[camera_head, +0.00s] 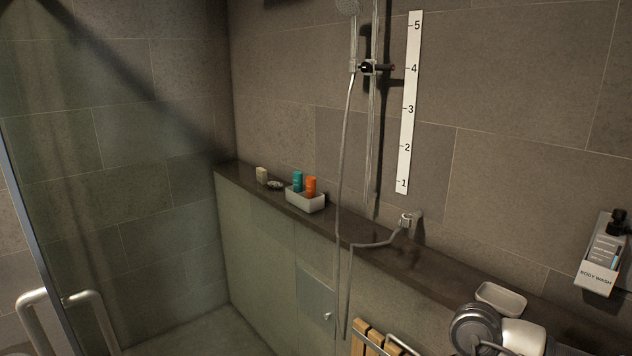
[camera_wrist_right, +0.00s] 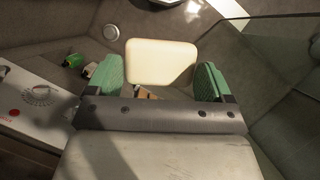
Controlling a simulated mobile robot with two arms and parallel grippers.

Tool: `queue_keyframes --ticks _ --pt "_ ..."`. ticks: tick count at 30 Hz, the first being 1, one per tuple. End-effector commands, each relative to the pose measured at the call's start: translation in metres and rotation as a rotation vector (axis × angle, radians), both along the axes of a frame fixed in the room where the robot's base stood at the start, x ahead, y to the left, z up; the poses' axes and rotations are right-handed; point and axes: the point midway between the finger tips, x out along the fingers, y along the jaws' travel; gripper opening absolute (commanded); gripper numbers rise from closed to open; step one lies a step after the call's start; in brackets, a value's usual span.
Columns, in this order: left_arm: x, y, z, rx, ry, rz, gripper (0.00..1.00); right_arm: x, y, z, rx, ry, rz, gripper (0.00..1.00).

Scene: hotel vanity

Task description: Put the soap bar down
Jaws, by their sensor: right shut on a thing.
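In the right wrist view a cream, rounded rectangular soap bar (camera_wrist_right: 160,60) is between the two green finger pads of my right gripper (camera_wrist_right: 157,76). The gripper is shut on it. The bar extends out beyond the fingertips. In the head view my right arm shows at the lower right, in front of the ledge; its fingers and the held bar cannot be made out there. My left gripper is in neither view.
A dark stone ledge (camera_head: 380,253) runs along the wall. It bears a pale shallow dish (camera_head: 501,299) near my right arm, a white caddy (camera_head: 305,200) with teal and orange bottles, and a small cream block (camera_head: 262,174).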

Motion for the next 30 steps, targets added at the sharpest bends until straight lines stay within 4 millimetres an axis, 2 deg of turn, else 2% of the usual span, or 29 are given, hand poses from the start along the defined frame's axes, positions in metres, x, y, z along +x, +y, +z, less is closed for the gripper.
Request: queue_keyframes --ticks 3,7,22,30 --pt "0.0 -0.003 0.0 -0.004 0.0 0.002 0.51 -0.014 0.011 -0.008 0.0 -0.002 0.21 0.44" --pt "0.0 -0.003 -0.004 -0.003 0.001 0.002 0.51 -0.026 0.019 -0.019 0.001 -0.003 0.399 0.44" --pt "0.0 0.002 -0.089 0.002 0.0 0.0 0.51 -0.024 0.017 -0.103 0.002 -0.003 0.375 0.44" --pt "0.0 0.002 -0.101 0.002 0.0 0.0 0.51 -0.024 0.017 -0.115 0.002 -0.003 0.374 0.44"
